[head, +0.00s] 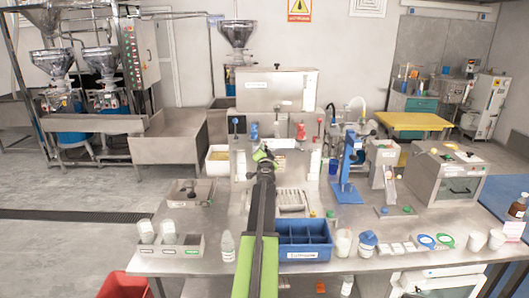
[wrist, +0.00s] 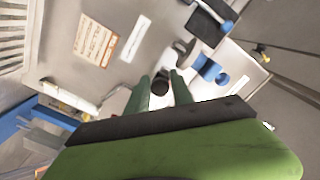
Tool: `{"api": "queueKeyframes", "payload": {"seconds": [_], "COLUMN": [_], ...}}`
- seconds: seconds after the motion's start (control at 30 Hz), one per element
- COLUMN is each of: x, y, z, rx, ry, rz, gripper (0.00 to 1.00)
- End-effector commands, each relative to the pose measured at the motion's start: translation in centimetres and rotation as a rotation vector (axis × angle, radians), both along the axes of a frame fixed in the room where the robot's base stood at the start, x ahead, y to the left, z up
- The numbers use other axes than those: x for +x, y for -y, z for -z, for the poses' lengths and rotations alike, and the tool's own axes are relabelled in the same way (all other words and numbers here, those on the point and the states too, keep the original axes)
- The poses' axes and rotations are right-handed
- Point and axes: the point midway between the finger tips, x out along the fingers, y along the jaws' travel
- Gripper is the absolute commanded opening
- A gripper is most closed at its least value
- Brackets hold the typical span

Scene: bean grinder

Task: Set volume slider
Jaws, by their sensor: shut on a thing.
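My gripper (wrist: 160,80) is in the middle of the wrist view, its two green fingers closed around a small dark knob (wrist: 160,86). The knob sits over a pale surface; whether it is the volume slider's knob I cannot tell for sure. In the head view my gripper (head: 263,155) reaches to the front of the steel grinder machine (head: 277,88), and my arm hides what it holds. No slider scale is readable in either view.
Beside the fingers in the wrist view are a blue cylindrical part (wrist: 207,68) and labelled plates (wrist: 96,40). In the head view a blue divided bin (head: 305,254) stands right of my arm, and a blue stand (head: 346,190) behind it. A red-topped part (head: 301,132) is close by.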

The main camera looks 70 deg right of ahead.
Motion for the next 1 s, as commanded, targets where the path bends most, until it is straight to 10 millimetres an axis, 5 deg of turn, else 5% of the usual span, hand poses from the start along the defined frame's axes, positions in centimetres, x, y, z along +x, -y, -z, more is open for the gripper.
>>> {"api": "queueKeyframes", "payload": {"seconds": [0.53,0.57,0.67,1.0], "x": [-1.5,-1.5,-1.4,-1.5], "y": [0.5,0.5,0.5,0.1], "z": [0.0,0.0,0.0,0.0], "rx": [0.000,0.000,-0.001,0.000], "ry": [0.000,0.000,0.000,0.000], "rz": [0.001,0.001,0.001,0.000], "gripper": [0.00,0.31,0.44,0.45]}}
